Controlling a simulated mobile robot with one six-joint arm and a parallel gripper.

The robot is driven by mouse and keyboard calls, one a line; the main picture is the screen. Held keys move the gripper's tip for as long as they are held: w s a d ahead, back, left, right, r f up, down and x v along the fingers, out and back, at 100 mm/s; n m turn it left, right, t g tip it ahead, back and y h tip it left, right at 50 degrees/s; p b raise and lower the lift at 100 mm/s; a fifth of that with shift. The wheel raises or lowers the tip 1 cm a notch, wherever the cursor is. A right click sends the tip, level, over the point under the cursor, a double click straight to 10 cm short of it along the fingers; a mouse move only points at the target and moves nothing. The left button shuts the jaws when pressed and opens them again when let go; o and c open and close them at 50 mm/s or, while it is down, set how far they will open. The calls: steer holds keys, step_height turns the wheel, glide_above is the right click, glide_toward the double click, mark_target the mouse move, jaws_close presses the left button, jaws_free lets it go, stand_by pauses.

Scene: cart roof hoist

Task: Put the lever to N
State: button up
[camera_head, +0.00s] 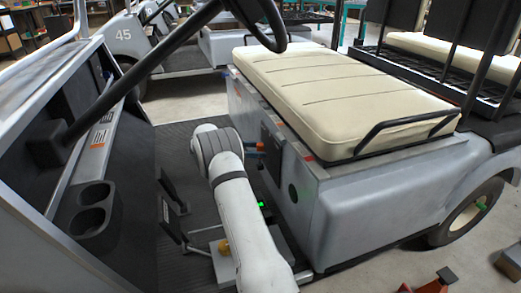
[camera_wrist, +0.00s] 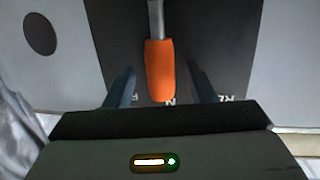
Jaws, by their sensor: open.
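The lever has an orange grip (camera_wrist: 160,70) on a grey metal shaft (camera_wrist: 155,18), in front of a dark label plate (camera_wrist: 120,30) in the wrist view. Parts of the white letters F, N and R show along the plate's lower edge. The grip's end lies at the N, partly over it. My gripper (camera_wrist: 161,85) is open, with one blue finger on each side of the grip and visible gaps between. In the head view my gripper (camera_head: 255,149) is at the seat base, beside the dark plate (camera_head: 273,147); detail there is too small to read.
The cream seat (camera_head: 345,95) overhangs the grey seat base (camera_head: 350,205) to the right. The steering wheel and column (camera_head: 150,60) cross the upper left. Cup holders (camera_head: 92,208) are in the dash at left, and pedals (camera_head: 172,190) rise from the floor.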

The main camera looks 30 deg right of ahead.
steer(key=p+v, duration=0.2)
steer(key=v, duration=0.5)
steer(key=shift+a+p, duration=0.35)
steer(key=shift+w, duration=0.15)
